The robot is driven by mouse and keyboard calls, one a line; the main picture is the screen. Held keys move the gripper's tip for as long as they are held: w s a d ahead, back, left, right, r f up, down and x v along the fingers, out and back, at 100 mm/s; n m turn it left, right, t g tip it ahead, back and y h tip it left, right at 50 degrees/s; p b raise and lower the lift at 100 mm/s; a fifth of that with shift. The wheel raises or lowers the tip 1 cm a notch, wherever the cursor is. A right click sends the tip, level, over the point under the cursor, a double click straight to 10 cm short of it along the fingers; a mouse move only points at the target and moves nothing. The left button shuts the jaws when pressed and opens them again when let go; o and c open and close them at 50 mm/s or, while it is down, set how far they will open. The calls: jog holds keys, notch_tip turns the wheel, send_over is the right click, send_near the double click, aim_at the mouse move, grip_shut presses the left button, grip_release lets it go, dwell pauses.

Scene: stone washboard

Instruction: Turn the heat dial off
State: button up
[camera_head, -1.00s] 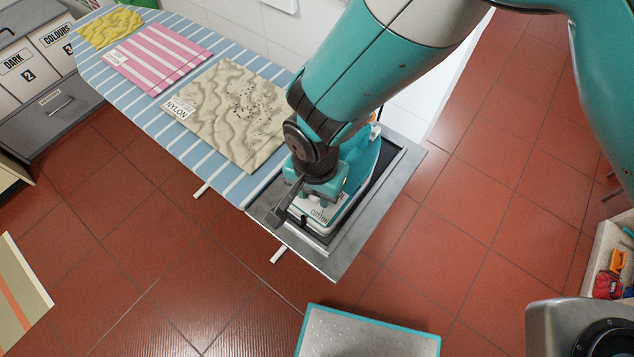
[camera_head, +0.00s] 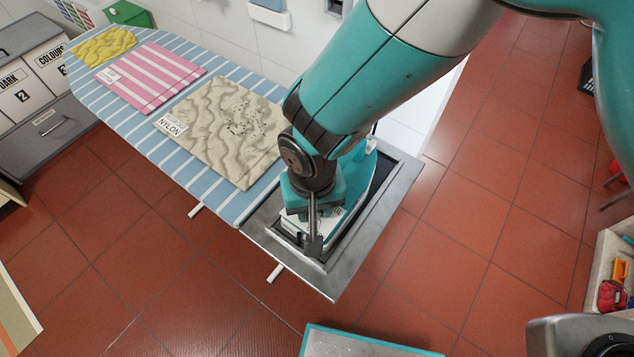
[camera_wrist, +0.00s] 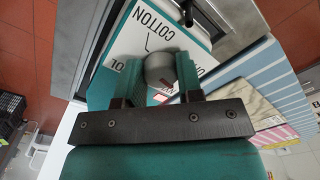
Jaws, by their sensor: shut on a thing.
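My gripper (camera_wrist: 158,64) is shut on the dial, one teal finger on each side. In the head view the teal and white iron (camera_head: 352,188) lies on the metal rest (camera_head: 395,200) at the right end of the ironing board. My gripper also shows there (camera_head: 312,208), over the iron's panel, and hides the dial.
The striped ironing board (camera_head: 215,203) holds a beige cloth (camera_head: 222,130) tagged NYLON, a pink striped cloth (camera_head: 150,76) and a yellow cloth (camera_head: 103,46). Grey drawers (camera_head: 50,130) stand at the left. A teal-edged surface (camera_head: 370,345) is at the bottom.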

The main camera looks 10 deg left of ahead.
jog(key=shift+n, duration=0.5)
jog(key=o, duration=0.9)
notch_tip(320, 180, up, 18)
jog(key=b, duration=0.2)
jog(key=shift+f+b, duration=0.25)
jog(key=shift+b, duration=0.1)
